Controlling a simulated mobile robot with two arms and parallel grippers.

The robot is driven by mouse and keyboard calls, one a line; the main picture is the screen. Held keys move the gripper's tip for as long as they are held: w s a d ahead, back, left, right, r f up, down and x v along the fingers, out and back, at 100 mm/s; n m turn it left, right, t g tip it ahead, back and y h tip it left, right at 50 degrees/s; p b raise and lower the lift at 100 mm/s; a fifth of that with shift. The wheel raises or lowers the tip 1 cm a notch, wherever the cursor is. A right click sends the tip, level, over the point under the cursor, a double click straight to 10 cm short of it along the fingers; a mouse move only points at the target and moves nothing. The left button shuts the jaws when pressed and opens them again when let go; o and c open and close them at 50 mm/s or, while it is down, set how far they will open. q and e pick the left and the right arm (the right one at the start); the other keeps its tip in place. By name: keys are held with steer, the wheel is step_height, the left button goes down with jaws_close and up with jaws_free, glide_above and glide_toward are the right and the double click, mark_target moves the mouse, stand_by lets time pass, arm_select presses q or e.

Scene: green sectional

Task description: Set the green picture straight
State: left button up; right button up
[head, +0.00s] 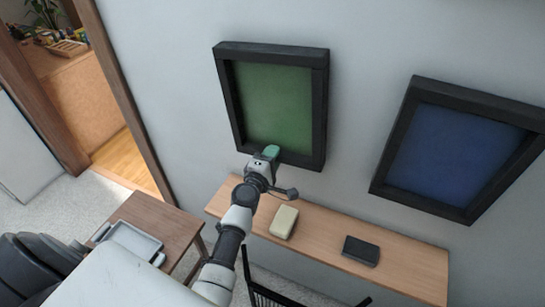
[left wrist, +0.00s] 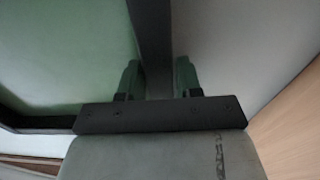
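The green picture (head: 275,105) hangs on the wall in a thick black frame. Its edges run at a different slant from those of the blue picture to the right, so it looks tilted. In the left wrist view the green panel (left wrist: 65,50) is on the left and a dark frame bar (left wrist: 153,45) runs between the two green-tipped fingers (left wrist: 157,80). The fingers are apart, with a narrow gap beside the bar; contact is unclear. My right gripper is not in view.
The blue picture (head: 450,152) hangs to the right. Below, a narrow wooden table (head: 330,237) bears a cream block (head: 284,222) and a dark box (head: 361,251). A small brown table (head: 178,222) with a grey tray (head: 137,240) stands at the left, near a doorway.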

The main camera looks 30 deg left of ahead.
arm_select(q)
jaws_close()
steer(key=shift+a+f+m+b, duration=0.15)
steer(key=shift+a+m+b, duration=0.35)
steer(key=shift+a, duration=1.05)
steer(key=shift+o, duration=2)
jaws_free()
steer(key=shift+s, duration=0.1)
steer(key=s+b, duration=0.1)
steer(key=s, duration=0.9)
steer(key=shift+s+d, duration=0.2)
steer(key=shift+s, duration=0.2)
